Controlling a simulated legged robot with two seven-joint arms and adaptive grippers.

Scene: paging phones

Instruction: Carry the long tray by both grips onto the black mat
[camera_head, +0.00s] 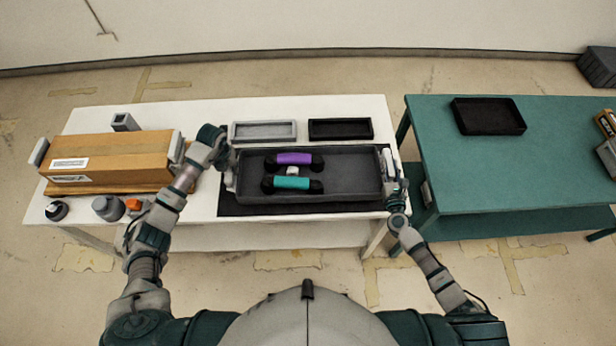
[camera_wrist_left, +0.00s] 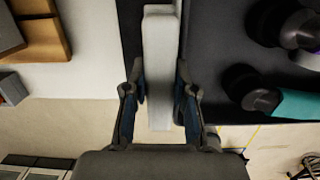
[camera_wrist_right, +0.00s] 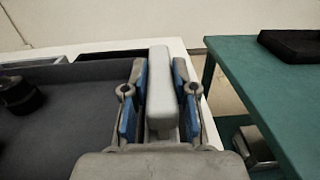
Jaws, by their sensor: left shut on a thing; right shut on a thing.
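The long dark grey tray (camera_head: 345,170) is over the black mat (camera_head: 300,209) on the white table; the mat shows along its front and left edges. I cannot tell whether the tray touches the mat. A purple handset (camera_head: 294,159) and a teal handset (camera_head: 291,183) lie in its left half. My left gripper (camera_wrist_left: 158,95) is shut on the tray's pale left grip (camera_wrist_left: 160,60). My right gripper (camera_wrist_right: 160,95) is shut on the pale right grip (camera_wrist_right: 161,80). Both grips lie between the finger pads.
A brown box (camera_head: 110,160) stands at the table's left, with small dark-topped containers (camera_head: 107,207) in front. A grey tray (camera_head: 263,131) and a small black tray (camera_head: 340,129) lie behind the long tray. A green table (camera_head: 540,170) with a black tray (camera_head: 488,116) stands right, across a gap.

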